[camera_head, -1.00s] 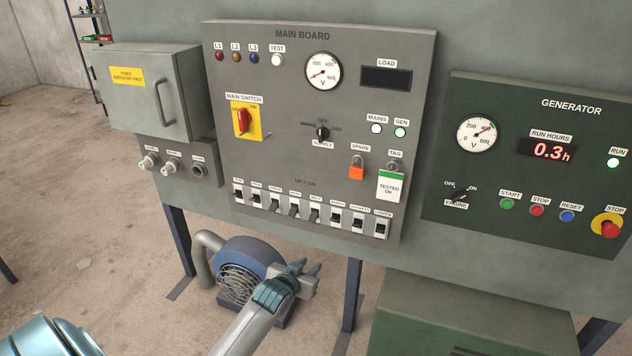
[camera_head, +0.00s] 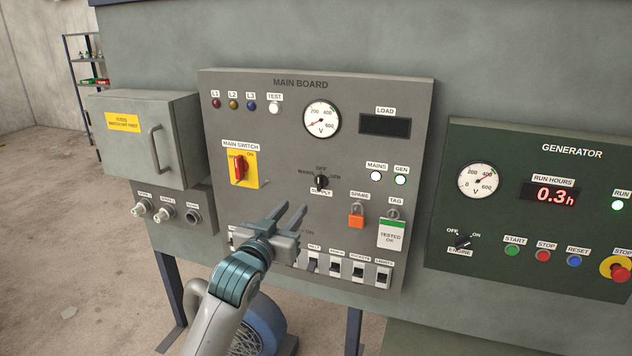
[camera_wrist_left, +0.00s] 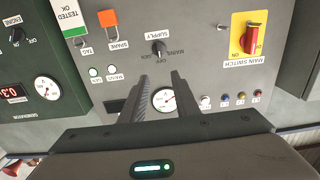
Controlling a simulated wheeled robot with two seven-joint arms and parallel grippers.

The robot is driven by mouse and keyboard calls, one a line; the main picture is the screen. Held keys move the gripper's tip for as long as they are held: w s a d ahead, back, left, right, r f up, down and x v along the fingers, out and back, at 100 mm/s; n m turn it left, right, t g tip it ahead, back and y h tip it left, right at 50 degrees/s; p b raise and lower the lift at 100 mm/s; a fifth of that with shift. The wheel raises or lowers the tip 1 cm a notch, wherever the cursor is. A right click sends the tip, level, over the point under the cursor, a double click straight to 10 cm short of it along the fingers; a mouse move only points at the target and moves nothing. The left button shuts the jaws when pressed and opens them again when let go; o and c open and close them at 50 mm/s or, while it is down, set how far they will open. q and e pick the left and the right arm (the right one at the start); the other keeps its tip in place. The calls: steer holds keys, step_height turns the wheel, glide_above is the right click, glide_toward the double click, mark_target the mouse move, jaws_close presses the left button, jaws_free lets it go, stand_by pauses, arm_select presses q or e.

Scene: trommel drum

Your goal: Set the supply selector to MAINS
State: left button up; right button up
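The supply selector (camera_head: 321,182) is a small black knob in the middle of the grey main board (camera_head: 225,110), labelled MAINS on its left, OFF above and GEN on its right. Its pointer looks roughly upright, towards OFF, but is too small to read surely. My left gripper (camera_head: 291,208) is open and empty, in front of the board, below and left of the selector in the head view. In the left wrist view the picture is upside down; the selector (camera_wrist_left: 159,47) shows beyond my open left fingertips (camera_wrist_left: 160,76), apart from them. My right gripper is not in view.
The red main switch (camera_head: 239,168) is left of the selector. An orange spare padlock (camera_head: 356,217) and a tag (camera_head: 391,234) hang to its right. A row of breakers (camera_head: 336,269) runs below, partly hidden by my arm. The green generator panel (camera_head: 460,215) stands at right.

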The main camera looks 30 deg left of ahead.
mark_target(318, 178)
arm_select(q)
steer(key=p+x, duration=0.4)
steer(key=x, duration=1.3)
steer(key=shift+d, duration=0.1)
steer(key=shift+w, duration=0.2)
steer(key=shift+c, duration=0.7)
jaws_close()
